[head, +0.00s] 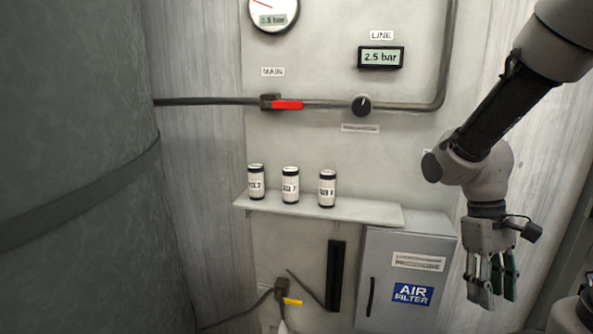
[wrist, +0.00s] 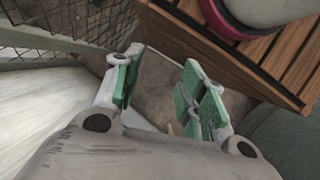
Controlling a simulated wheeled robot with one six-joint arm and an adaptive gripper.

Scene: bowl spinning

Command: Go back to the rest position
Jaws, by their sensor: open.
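My gripper (head: 491,284) hangs from my arm at the right of the head view, pointing down. It is beside the right edge of the grey air filter cabinet and looks apart from it. In the wrist view my gripper (wrist: 158,92) shows two green-padded fingers spread apart with nothing between them. Brownish floor shows between and beyond the fingers.
A pipe with a red-handled valve (head: 287,104) and a black knob (head: 361,104) runs above. A large dark tank (head: 75,130) fills the left. A slatted wooden surface (wrist: 215,50) is in the wrist view.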

